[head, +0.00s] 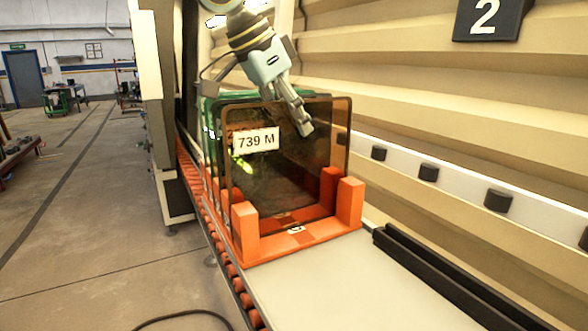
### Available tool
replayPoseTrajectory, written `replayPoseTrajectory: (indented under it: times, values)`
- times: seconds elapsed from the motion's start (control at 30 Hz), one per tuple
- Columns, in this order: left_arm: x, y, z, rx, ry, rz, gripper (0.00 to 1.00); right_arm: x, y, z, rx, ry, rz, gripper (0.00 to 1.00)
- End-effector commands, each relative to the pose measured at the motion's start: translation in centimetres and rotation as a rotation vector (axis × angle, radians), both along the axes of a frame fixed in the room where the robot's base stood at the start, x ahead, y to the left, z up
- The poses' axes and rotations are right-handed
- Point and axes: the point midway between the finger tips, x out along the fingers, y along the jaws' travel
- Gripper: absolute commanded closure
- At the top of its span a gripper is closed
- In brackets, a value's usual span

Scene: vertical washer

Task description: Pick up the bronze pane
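The bronze pane (300,170) stands upright as the front pane in an orange rack (258,243). It is see-through brown with a white label reading "739 M" (256,139) at its upper left. Green-edged panes (212,112) stand close behind it. My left gripper (305,128) reaches down from above, and in the picture its fingers overlap the upper part of the bronze pane, right of the label. I cannot tell whether the fingers touch the pane or how far apart they are. My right gripper is not in view.
The rack sits on a conveyor with orange rollers (230,268). A pale flat surface (350,285) in front of the rack is clear, with black rails (445,275) to its right. A beige ribbed wall (430,90) with black round bumpers (428,172) runs close along the right.

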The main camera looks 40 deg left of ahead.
Motion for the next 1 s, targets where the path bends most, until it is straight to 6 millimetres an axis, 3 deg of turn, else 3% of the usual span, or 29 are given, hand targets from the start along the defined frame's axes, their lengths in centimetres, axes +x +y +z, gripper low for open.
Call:
replayPoseTrajectory:
  times: [0.8, 1.0]
  values:
    - [-0.02, 0.0, -0.49, 0.0, 0.0, 0.0, 0.67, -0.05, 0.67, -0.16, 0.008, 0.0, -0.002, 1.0]
    - [-0.03, 0.0, -0.48, 0.0, 0.0, 0.0, 0.93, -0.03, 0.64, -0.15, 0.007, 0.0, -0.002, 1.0]
